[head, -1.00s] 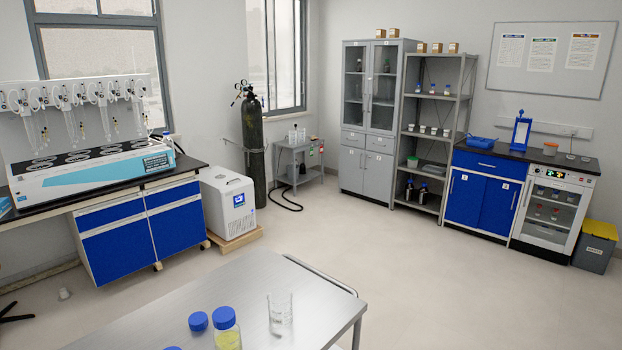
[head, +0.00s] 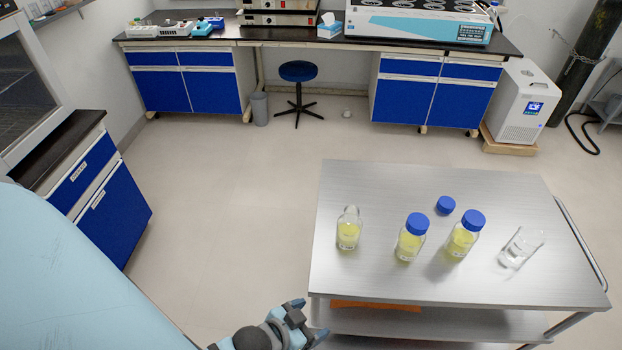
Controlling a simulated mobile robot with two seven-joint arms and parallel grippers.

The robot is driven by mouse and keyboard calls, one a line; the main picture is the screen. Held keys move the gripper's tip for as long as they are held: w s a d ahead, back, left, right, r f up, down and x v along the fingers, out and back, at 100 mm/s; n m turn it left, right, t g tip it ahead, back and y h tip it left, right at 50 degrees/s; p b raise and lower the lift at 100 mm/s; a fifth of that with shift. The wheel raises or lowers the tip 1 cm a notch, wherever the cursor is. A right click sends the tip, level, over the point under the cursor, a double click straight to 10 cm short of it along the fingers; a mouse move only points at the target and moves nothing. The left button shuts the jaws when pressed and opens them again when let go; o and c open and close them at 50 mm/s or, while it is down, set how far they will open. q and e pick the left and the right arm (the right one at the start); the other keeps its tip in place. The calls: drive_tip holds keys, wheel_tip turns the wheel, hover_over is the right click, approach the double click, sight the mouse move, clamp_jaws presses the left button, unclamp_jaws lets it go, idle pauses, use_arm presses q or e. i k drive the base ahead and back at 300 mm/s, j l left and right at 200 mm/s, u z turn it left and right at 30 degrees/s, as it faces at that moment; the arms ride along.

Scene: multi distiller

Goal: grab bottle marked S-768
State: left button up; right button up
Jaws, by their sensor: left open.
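Three bottles with yellow liquid stand upright on the metal cart (head: 345,285). One is an uncapped clear bottle (head: 348,232) at the left. A middle bottle with a blue cap (head: 410,243) and a right bottle with a blue cap (head: 460,240) stand close together. Their labels are too small to read, so I cannot tell which is S-768. My left gripper (head: 306,322) is open and empty at the bottom, apart from the bottles and just left of the cart's front left corner. My right gripper is not in view.
A loose blue cap (head: 445,205) lies behind the capped bottles. A blue stool (head: 299,72) and blue cabinets line the back. Floor left of the cart is clear.

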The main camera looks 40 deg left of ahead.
sight(349, 224)
drive_tip(key=u, duration=0.75)
drive_tip(key=z, duration=1.45)
drive_tip(key=k+j+z, duration=0.55)
drive_tip(key=k+j, duration=0.4)
